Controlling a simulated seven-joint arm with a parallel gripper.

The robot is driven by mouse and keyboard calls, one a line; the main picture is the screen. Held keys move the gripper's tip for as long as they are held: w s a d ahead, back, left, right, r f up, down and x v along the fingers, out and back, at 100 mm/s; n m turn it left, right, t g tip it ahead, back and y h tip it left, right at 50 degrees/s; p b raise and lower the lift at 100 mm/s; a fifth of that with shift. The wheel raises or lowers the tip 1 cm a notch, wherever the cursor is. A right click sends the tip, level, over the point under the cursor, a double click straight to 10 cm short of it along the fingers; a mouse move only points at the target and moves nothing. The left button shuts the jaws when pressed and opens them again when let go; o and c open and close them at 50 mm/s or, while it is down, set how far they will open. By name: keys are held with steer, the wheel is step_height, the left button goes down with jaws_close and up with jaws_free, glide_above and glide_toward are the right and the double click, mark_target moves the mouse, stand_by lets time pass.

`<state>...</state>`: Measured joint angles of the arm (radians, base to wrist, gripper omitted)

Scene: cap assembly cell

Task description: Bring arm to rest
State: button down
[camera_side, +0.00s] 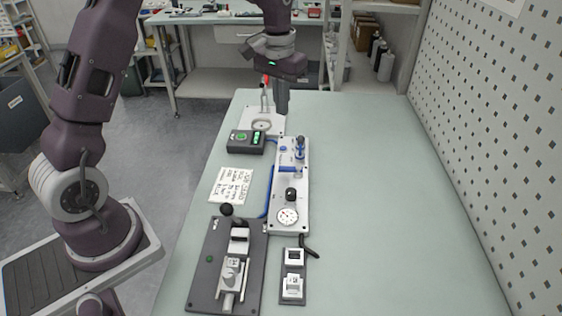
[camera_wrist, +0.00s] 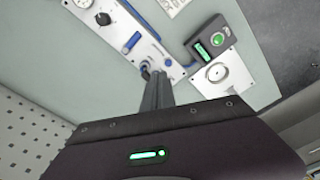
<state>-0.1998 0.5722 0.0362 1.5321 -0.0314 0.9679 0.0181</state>
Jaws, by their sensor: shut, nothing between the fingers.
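My gripper (camera_side: 283,113) is at the far end of the green bench, above the surface, pointing down with its fingers together and empty. In the wrist view my gripper (camera_wrist: 152,78) shows as two dark fingers side by side, with nothing between them. The fingertips overlap the panel's end in the wrist view; I cannot tell the gap.
A dark box (camera_side: 239,149) with green lights and a white plate (camera_side: 275,117) with a ring lie near my gripper. A dark clamp fixture (camera_side: 206,285), a small holder (camera_side: 293,301) with white parts and a note (camera_side: 232,185) are nearer. The bench's right side (camera_side: 390,200) is clear, beside a pegboard (camera_side: 500,130).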

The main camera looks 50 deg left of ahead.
steer(key=s+d+r+m+t, duration=0.1)
steer(key=s+d+r, duration=0.3)
steer(key=s+r, duration=0.3)
steer(key=s+d+r+t, duration=0.25)
steer(key=s+r, duration=0.35)
steer(key=s, duration=0.3)
steer(key=s+d+f+m+t, duration=0.1)
steer(key=s+d+f, duration=0.1)
steer(key=s, duration=1.2)
steer(key=shift+d+f+m, duration=0.15)
steer(key=shift+d+m, duration=0.15)
steer(key=shift+d, duration=0.35)
